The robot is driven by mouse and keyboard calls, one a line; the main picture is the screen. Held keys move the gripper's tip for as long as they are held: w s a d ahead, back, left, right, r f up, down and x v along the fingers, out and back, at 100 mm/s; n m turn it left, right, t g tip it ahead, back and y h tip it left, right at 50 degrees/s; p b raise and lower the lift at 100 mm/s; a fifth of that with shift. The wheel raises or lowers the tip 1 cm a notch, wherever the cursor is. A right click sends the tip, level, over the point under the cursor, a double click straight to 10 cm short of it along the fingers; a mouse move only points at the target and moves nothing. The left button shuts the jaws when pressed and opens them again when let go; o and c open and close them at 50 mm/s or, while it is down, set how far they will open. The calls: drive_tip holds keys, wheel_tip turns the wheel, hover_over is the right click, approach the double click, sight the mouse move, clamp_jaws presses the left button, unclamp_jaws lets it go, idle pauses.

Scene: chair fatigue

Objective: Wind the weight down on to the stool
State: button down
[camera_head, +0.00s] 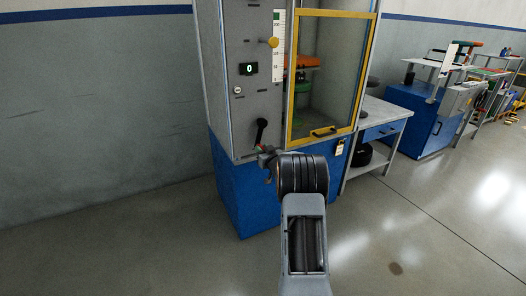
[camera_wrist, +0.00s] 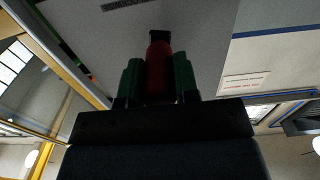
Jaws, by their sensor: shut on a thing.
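My gripper (camera_head: 264,150) is at the lower front of the tall test cabinet, just below a black crank-like lever (camera_head: 261,130). In the wrist view, my gripper's green fingers (camera_wrist: 158,62) are shut on a red handle (camera_wrist: 159,82) with a dark end against the grey panel. I cannot tell how the handle joins the lever. I cannot make out the weight or any gap above the stool.
A workbench (camera_head: 385,115) and another blue machine (camera_head: 412,118) stand right. The floor at left is clear.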

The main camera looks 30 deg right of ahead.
drive_tip(key=shift+s+d+f+n+b, duration=0.1)
drive_tip(key=shift+d+n+b, duration=0.35)
drive_tip(key=shift+d+n, duration=0.25)
drive_tip(key=shift+s+d+f+n+b, duration=0.1)
drive_tip(key=shift+d+n+b, duration=0.45)
drive_tip(key=shift+n, duration=0.25)
drive_tip(key=c, duration=0.9)
unclamp_jaws()
drive_tip(key=shift+o, duration=0.2)
drive_tip(key=s+a+p, duration=0.1)
drive_tip(key=s+p, duration=0.2)
drive_tip(key=s, duration=1)
drive_tip(key=shift+s+a, duration=0.35)
drive_tip(key=shift+a, duration=0.05)
